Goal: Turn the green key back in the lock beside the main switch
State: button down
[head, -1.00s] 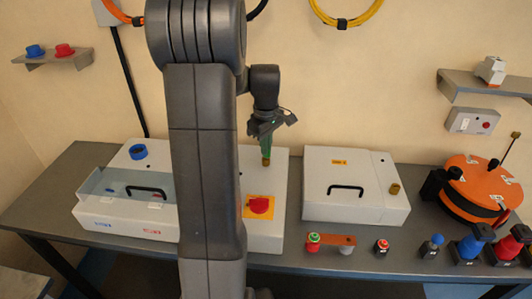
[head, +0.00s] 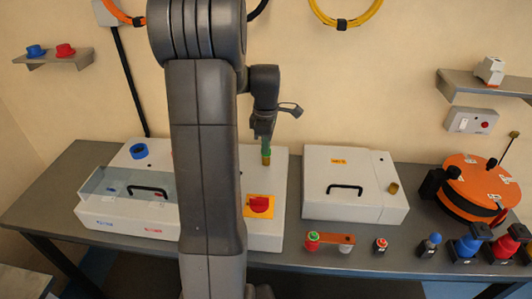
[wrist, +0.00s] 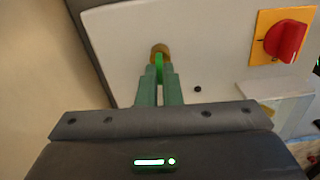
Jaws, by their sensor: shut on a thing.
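The green key (wrist: 159,66) stands in a round brass lock (wrist: 160,49) on the white cabinet. My gripper (wrist: 160,88) is shut on the key, with a finger on each side of it. In the head view my gripper (head: 266,143) is above the brass lock (head: 266,160), and the key is mostly hidden by the fingers. The red main switch (wrist: 285,39) sits on a yellow plate, to the right of the lock in the wrist view. In the head view the main switch (head: 259,205) is in front of the lock.
A clear-lidded box (head: 110,182) stands left of my arm. A white box with a black handle (head: 346,190) stands to the right, with several knobs and plugs along the bench's front. An orange reel (head: 478,178) is far right.

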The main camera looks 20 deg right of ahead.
jog(key=shift+n, duration=0.8)
jog(key=c, duration=2)
grip_release()
jog(key=shift+n, duration=0.3)
jog(key=o, duration=0.5)
notch_tip(320, 180, up, 14)
jog(key=shift+f+b, duration=0.1)
jog(key=shift+b, duration=0.2)
jog(key=shift+f, duration=0.1)
